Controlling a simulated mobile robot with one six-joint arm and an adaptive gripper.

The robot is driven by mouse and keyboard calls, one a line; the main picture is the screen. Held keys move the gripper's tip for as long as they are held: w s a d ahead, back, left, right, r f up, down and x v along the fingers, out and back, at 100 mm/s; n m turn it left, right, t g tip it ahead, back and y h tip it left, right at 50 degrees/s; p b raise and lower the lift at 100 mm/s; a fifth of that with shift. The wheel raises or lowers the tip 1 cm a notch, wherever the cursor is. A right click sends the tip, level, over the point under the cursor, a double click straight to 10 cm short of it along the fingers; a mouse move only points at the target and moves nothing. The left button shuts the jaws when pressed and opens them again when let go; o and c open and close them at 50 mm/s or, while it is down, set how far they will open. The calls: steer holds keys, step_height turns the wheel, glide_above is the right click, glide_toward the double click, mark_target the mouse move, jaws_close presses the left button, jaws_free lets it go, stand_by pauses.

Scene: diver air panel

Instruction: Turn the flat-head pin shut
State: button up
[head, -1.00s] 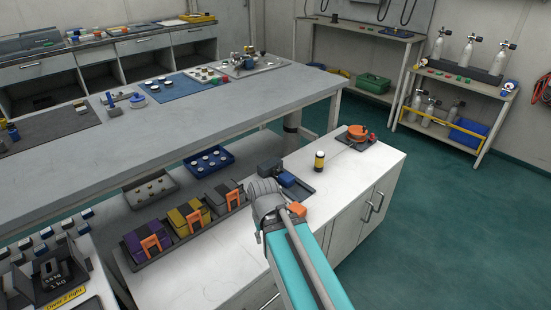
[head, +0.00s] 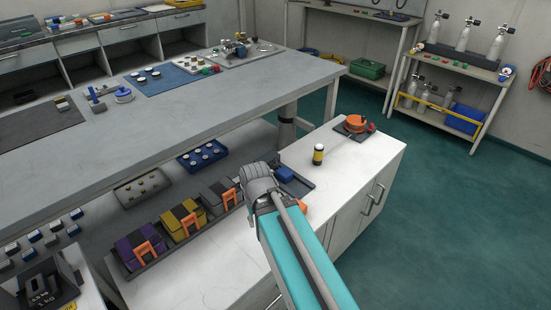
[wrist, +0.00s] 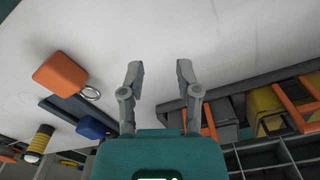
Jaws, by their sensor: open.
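The air panel (head: 247,60) is a pale grey plate with several small fittings at the far end of the long grey bench in the head view. Its fittings are too small to tell which is the flat-head pin. My gripper (wrist: 159,75) is open and empty in the wrist view, its two fingers apart over the white cabinet top. In the head view my arm hides the fingers. My gripper is on the near side of the long bench, well apart from the panel.
The white cabinet top (head: 215,275) bears a rack of purple, yellow and dark boxes, a yellow-black cylinder (head: 318,155) and an orange reel (head: 356,123). An orange block with a ring (wrist: 60,75) lies near my gripper. Green floor (head: 450,220) is clear at right.

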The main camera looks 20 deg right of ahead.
steer(key=w+d+r+p, duration=0.3)
steer(key=w+r+p, duration=0.1)
steer(key=w, duration=0.4)
steer(key=w+d+r+p, duration=0.3)
steer(key=w+d, duration=0.1)
steer(key=w, duration=0.3)
step_height(320, 180, up, 5)
steer(key=p, duration=0.5)
glide_above(275, 159)
steer(key=shift+w+d+r+m, duration=0.1)
steer(key=shift+d+r+m, duration=0.05)
steer(key=shift+m, duration=0.25)
step_height(275, 159, down, 14)
steer(key=b, duration=1.3)
steer(key=shift+r, duration=0.1)
